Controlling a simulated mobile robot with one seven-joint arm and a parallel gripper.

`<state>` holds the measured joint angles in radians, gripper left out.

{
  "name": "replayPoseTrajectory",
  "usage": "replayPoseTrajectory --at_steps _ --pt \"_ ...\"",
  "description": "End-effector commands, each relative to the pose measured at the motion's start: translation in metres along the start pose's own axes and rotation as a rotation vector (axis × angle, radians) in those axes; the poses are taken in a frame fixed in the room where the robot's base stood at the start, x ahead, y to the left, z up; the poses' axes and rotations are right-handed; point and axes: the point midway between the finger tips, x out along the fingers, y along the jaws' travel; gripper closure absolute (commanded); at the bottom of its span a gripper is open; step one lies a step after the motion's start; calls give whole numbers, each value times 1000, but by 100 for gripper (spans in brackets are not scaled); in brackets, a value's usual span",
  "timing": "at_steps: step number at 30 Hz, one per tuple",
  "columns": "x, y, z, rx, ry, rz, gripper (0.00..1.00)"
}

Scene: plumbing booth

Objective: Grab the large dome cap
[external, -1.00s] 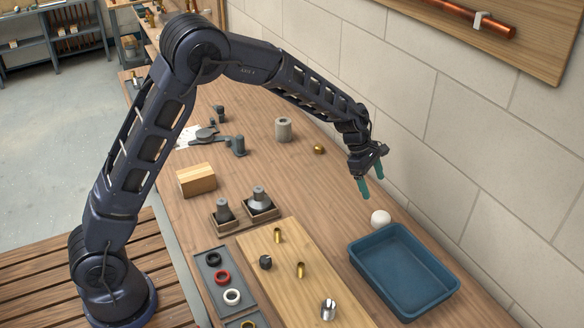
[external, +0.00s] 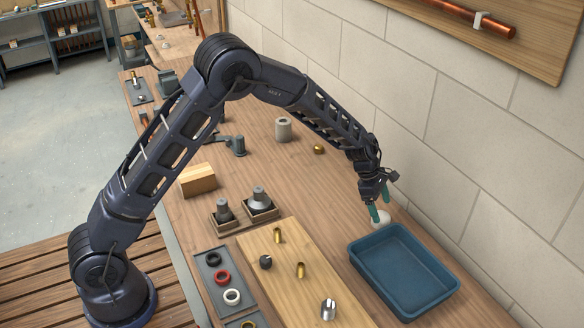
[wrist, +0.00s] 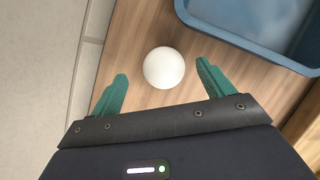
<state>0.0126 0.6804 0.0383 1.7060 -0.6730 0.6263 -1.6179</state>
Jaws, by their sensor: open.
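The large dome cap looks to be the white round piece (external: 383,219) on the bench, between the wall and the blue tray. In the wrist view the white cap (wrist: 164,68) shows as a smooth round top, ahead of and between the fingertips. My gripper (external: 380,212) is open and points down at the cap, overlapping it in the external view. In the wrist view my gripper's green fingers (wrist: 162,75) stand apart on the cap's left and right, with bench showing between each finger and the cap. Nothing is held.
The blue tray (external: 356,262) stands close to the cap, nearer the camera. The block wall (external: 470,150) rises just behind the cap. A small brass dome (external: 318,149) and a grey cylinder (external: 283,129) stand farther back. A board with fittings (external: 285,285) lies left of the tray.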

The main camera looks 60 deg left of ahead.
Motion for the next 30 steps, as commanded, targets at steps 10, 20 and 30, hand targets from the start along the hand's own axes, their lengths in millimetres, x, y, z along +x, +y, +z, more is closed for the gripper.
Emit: replayPoseTrajectory --at_steps 10,20,30 --pt "39 -3 -4 0 0 -1 20" --pt "39 -3 -4 0 0 0 47" --pt "39 -3 -4 0 0 0 67"
